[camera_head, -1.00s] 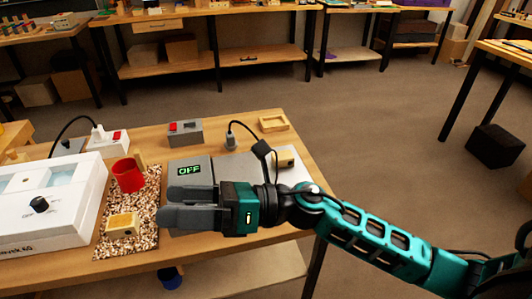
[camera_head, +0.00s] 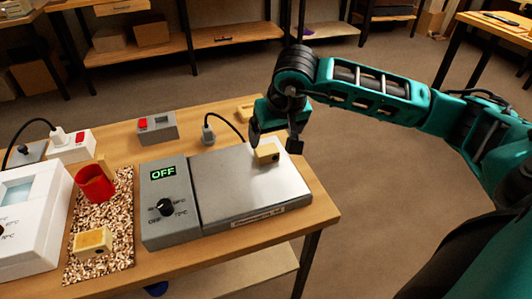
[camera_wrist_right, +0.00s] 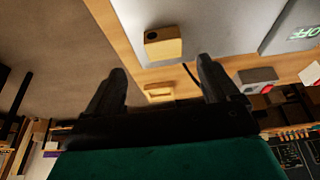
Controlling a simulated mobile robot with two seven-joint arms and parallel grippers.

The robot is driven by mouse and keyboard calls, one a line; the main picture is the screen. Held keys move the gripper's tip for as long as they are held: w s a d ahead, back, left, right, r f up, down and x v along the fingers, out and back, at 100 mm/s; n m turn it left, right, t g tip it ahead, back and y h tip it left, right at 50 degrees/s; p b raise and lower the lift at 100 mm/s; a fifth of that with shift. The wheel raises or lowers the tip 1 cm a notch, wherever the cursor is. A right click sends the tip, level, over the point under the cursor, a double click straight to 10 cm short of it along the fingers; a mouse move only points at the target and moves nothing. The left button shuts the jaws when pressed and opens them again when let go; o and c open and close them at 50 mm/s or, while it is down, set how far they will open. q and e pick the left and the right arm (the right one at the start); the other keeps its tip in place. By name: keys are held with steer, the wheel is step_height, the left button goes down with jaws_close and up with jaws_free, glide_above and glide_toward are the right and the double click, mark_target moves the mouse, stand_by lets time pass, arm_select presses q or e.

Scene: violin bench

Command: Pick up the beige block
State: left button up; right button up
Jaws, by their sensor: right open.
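A small beige block (camera_head: 265,154) with a dark round spot on one side rests on the silver top of the hot plate (camera_head: 235,192), near its back right. It also shows in the right wrist view (camera_wrist_right: 163,44), just beyond and between the fingertips. My right gripper (camera_head: 275,143) is open and empty, pointing down at this block with a finger to either side. In the right wrist view the open fingers (camera_wrist_right: 160,70) show no grip on it. A second, similar beige block (camera_head: 92,243) lies on a speckled mat (camera_head: 112,212) at the left. My left gripper is out of view.
A red cup (camera_head: 95,184) stands on the mat, beside a white device (camera_head: 30,215). Behind the plate are a grey switch box (camera_head: 157,127), a black cable with a plug (camera_head: 208,133) and a small wooden tray (camera_head: 246,113). The bench's right edge is near.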

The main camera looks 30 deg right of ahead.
mark_target(267, 150)
steer(key=x, duration=0.7)
steer(key=shift+w+a+f, duration=0.15)
steer(key=shift+w+a, duration=0.1)
steer(key=shift+w, duration=0.05)
steer(key=shift+c, duration=0.3)
steer(key=c, duration=1.1)
